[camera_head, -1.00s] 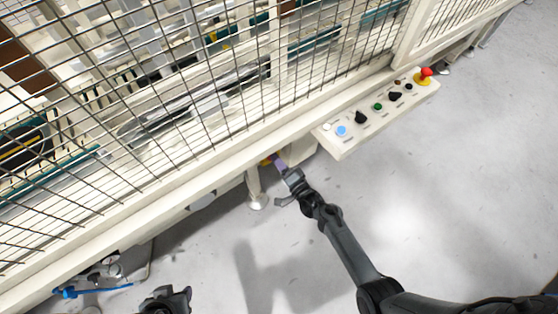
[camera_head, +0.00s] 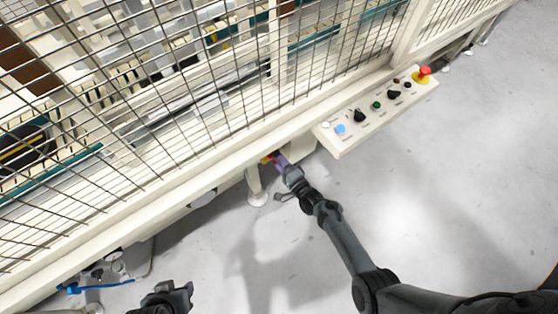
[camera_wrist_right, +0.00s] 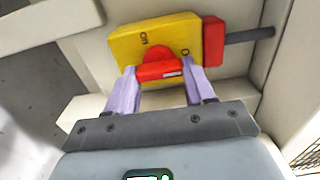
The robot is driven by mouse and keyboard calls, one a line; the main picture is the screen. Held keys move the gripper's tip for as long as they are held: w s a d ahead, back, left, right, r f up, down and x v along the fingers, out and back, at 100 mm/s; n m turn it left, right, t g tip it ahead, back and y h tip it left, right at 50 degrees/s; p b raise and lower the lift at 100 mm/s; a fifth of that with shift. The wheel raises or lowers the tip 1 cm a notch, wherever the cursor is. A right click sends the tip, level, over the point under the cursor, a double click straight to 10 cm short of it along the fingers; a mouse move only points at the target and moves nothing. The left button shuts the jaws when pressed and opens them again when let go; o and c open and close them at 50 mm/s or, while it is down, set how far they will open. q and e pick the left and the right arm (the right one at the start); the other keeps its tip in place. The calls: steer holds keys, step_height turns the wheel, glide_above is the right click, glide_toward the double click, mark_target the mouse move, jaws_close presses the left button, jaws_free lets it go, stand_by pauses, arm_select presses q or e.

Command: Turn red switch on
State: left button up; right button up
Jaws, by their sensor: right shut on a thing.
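The red switch (camera_wrist_right: 158,66) is a red rotary knob on a yellow plate (camera_wrist_right: 128,47) marked "ON" and "0", seen in the right wrist view. My right gripper (camera_wrist_right: 160,82) has its two pale purple fingers on either side of the knob and is shut on it. In the head view my right gripper (camera_head: 283,166) reaches under the machine's edge, where only a little of the switch's colour shows beyond the fingers. My left gripper (camera_head: 172,296) is at the bottom left, away from the switch; its fingers are not clear.
A red block (camera_wrist_right: 213,40) with a grey rod is beside the yellow plate. A control panel (camera_head: 345,146) with several buttons and a red emergency stop (camera_head: 425,72) juts out at the right. A wire mesh fence (camera_head: 150,120) stands above. The grey floor is open.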

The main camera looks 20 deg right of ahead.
steer(key=o, duration=1)
steer(key=shift+w, duration=0.1)
steer(key=shift+o, duration=0.2)
steer(key=p+v, duration=0.4)
steer(key=v, duration=0.7)
steer(key=shift+w, duration=0.1)
